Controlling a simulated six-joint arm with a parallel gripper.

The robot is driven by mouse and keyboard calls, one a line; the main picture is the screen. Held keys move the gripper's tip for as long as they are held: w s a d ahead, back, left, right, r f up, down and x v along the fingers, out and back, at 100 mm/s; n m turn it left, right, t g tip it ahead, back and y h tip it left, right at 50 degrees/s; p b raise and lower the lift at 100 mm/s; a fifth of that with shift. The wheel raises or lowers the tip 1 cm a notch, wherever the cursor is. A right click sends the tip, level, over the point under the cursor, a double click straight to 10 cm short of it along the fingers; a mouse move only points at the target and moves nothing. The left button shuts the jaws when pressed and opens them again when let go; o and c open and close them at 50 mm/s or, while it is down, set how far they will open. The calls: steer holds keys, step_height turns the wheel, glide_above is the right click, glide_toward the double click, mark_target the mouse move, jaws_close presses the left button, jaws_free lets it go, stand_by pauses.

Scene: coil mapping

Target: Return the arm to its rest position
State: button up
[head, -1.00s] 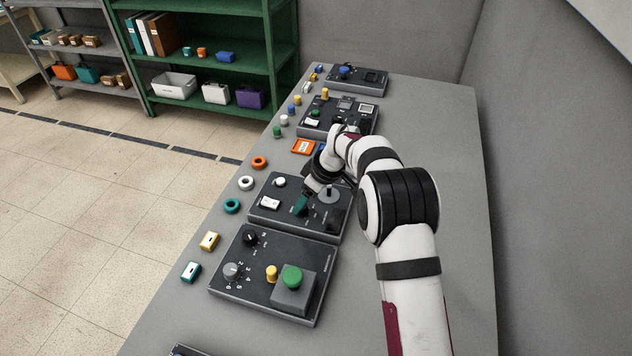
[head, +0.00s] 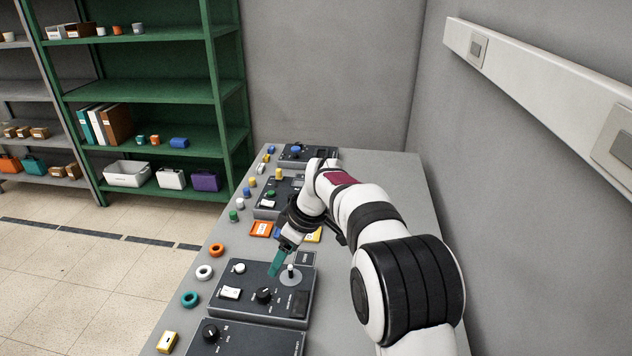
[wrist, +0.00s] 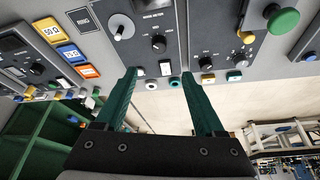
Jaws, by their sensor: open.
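My gripper (head: 277,262) has teal fingers and hangs over the dark control panel (head: 251,305) with a black knob, a white switch and a joystick-like lever. In the wrist view my gripper (wrist: 161,84) shows two teal fingers spread wide with nothing between them. The panel's white switch (wrist: 165,68) appears beyond the gap. My white and black arm reaches in from the right over the table.
The grey table (head: 400,190) carries several dark panels in a row. Orange, white and teal rings (head: 190,299) lie along its left edge. A wall stands close on the right, with a white rail (head: 540,90). Green shelves (head: 150,95) stand beyond the table.

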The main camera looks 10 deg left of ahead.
steer(key=s+d+r+m+h, duration=0.1)
steer(key=s+d+r+m, duration=0.35)
steer(key=s+d, duration=0.3)
steer(key=s+d+r+m, duration=0.3)
steer(key=s+d+m, duration=0.25)
steer(key=s, duration=0.25)
steer(key=s+d+f+m, duration=0.1)
steer(key=s+d+m, duration=0.1)
steer(key=s, duration=0.4)
steer(key=s+d+f+m+h, duration=0.1)
steer(key=s+d+f+m, duration=0.1)
steer(key=s+m, duration=0.3)
steer(key=s+d+f+m+g, duration=0.1)
steer(key=s+d+m, duration=0.2)
steer(key=s, duration=0.5)
steer(key=shift+s+d+f, duration=0.25)
steer(key=shift+s+f, duration=0.05)
steer(key=shift+f, duration=0.05)
